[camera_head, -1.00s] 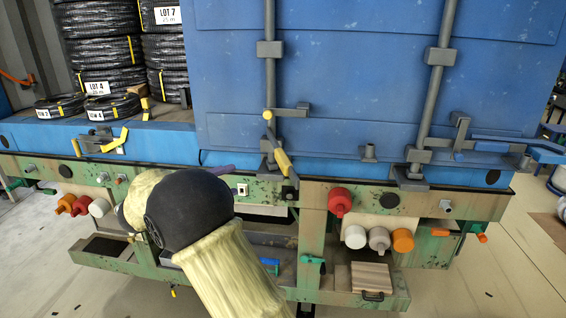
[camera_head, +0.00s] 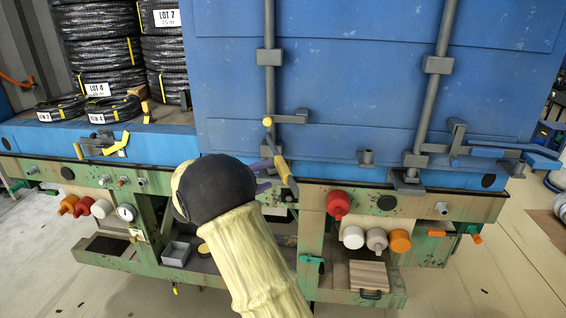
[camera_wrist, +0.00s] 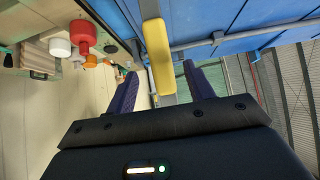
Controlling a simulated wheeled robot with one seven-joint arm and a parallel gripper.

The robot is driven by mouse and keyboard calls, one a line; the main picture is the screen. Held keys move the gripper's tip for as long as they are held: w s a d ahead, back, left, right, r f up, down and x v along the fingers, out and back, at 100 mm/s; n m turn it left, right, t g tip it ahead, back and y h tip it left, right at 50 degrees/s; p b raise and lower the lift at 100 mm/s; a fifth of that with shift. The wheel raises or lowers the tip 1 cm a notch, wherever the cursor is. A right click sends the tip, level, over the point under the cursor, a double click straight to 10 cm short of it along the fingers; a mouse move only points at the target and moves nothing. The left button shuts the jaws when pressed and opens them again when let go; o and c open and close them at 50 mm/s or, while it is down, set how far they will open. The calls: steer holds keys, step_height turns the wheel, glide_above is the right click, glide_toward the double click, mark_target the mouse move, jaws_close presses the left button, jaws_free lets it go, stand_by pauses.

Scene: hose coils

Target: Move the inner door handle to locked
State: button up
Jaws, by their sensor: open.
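The yellow-gripped handle (camera_head: 286,178) on the left lock rod (camera_head: 269,85) of the blue door (camera_head: 345,70) slants down and to the right; I take it for the inner handle. In the wrist view its yellow grip (camera_wrist: 158,55) reaches down between my two purple fingers, with gaps visible on both sides. My gripper (camera_head: 266,177) is open, just left of the handle in the head view, partly hidden by my dark wrist. In the wrist view my gripper (camera_wrist: 161,72) straddles the grip's end without a visible hold.
A second lock rod (camera_head: 432,85) with a blue handle (camera_head: 500,151) stands to the right. Red (camera_head: 338,203), white and orange fittings stick out below the door. Hose coils (camera_head: 105,52) are stacked at the left. A loose yellow-ended latch (camera_head: 112,145) sits on the left sill.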

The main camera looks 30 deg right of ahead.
mark_target(279, 171)
steer(key=p+x, duration=0.3)
steer(key=x, duration=0.4)
steer(key=shift+s+d, duration=0.15)
steer(key=shift+s, duration=0.1)
steer(key=shift+f, duration=0.1)
jaws_close()
